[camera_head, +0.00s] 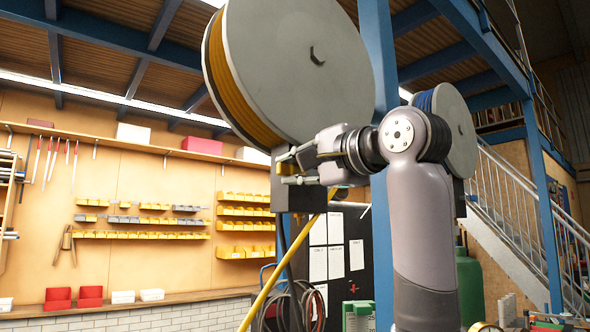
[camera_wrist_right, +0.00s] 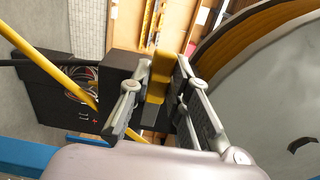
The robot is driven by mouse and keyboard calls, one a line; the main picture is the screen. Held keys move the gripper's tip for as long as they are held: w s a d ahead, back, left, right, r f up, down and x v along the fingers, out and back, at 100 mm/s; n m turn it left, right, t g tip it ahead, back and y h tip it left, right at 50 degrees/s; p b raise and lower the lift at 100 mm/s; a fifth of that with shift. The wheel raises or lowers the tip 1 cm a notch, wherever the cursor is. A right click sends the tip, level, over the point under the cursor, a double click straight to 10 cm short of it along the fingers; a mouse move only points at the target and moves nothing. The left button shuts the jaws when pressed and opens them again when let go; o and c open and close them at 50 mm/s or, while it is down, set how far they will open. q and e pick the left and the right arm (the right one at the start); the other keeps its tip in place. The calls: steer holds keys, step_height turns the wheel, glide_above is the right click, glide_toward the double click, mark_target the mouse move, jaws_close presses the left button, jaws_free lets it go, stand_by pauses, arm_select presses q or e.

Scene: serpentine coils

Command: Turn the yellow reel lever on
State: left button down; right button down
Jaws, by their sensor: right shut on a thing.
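The yellow reel (camera_head: 238,85) hangs high in the middle of the head view, a large grey disc with yellow hose wound behind it. A dark box (camera_head: 296,202) sits below it, and the same box shows in the wrist view (camera_wrist_right: 117,66). My right gripper (camera_head: 284,168) is at this box, under the disc. In the wrist view the yellow lever (camera_wrist_right: 157,80) lies between the two fingers of my right gripper (camera_wrist_right: 158,92), which is shut on it. In the head view the gripper mostly hides the lever. My left gripper is not in view.
A second reel with blue hose (camera_head: 446,120) hangs to the right, behind my right arm. A blue post (camera_head: 380,60) stands between the reels. Yellow hose (camera_head: 284,258) runs down from the box. Shelves with yellow bins (camera_head: 245,225) are on the back wall.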

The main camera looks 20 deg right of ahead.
stand_by(0.6)
steer(key=shift+w+d+r+m, duration=0.1)
steer(key=shift+r+m, duration=0.35)
steer(key=shift+m, duration=0.55)
steer(key=shift+w+d+r+m, duration=0.15)
steer(key=shift+r+m, duration=0.35)
steer(key=shift+m, duration=0.5)
steer(key=shift+d+r+m, duration=0.1)
steer(key=shift+r+m, duration=0.35)
steer(key=shift+m, duration=0.55)
steer(key=c, duration=1.5)
jaws_free()
steer(key=shift+r, duration=0.15)
steer(key=shift+s, duration=0.1)
steer(key=v, duration=1.2)
